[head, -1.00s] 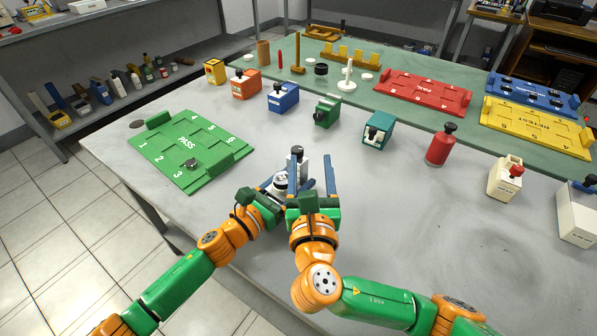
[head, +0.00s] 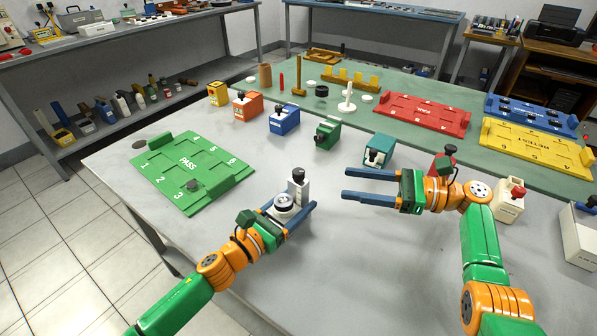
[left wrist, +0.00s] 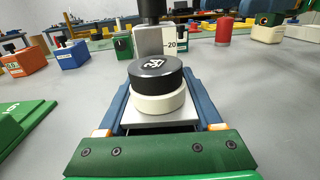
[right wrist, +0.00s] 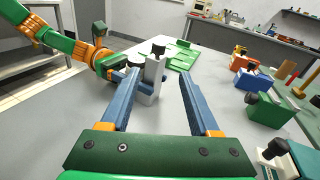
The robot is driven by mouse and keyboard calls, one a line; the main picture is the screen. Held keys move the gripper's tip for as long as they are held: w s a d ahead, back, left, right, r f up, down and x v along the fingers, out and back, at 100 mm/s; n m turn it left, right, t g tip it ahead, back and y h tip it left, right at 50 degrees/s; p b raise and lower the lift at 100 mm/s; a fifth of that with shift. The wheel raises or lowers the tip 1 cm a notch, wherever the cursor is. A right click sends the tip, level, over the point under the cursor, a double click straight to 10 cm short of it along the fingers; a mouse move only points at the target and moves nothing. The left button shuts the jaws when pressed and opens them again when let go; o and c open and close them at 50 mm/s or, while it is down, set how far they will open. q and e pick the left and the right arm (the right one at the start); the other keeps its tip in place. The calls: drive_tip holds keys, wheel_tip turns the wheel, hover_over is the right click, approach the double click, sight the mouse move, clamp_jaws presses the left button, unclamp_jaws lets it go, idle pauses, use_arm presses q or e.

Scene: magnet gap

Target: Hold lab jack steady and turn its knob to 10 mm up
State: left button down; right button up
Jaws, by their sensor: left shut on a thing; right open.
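The lab jack (head: 302,188) stands upright on the grey table, with a tall light column, a black knob (head: 298,175) on top and a round black-and-white part in front. In the left wrist view, the round part (left wrist: 156,85) sits on a pale base between the fingers, and a scale plate (left wrist: 169,42) behind it reads 20. My left gripper (head: 303,199) is shut on the lab jack low down, with a blue finger along each side. My right gripper (head: 345,185) is open and empty, to the right of the jack and apart from it. The right wrist view shows the column (right wrist: 153,78) beyond its fingers.
A green PASS tray (head: 185,205) lies to the left. Orange (head: 247,111), blue (head: 284,118), green (head: 328,133) and teal (head: 379,151) blocks stand behind. A red item (head: 443,160) is partly hidden behind my right arm. The front table is clear.

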sight(298, 171)
drive_tip(key=shift+m+y, duration=0.3)
drive_tip(key=shift+m, duration=0.2)
drive_tip(key=x, duration=1.2)
drive_tip(key=shift+s+r, duration=0.15)
drive_tip(key=shift+r, duration=0.1)
clamp_jaws()
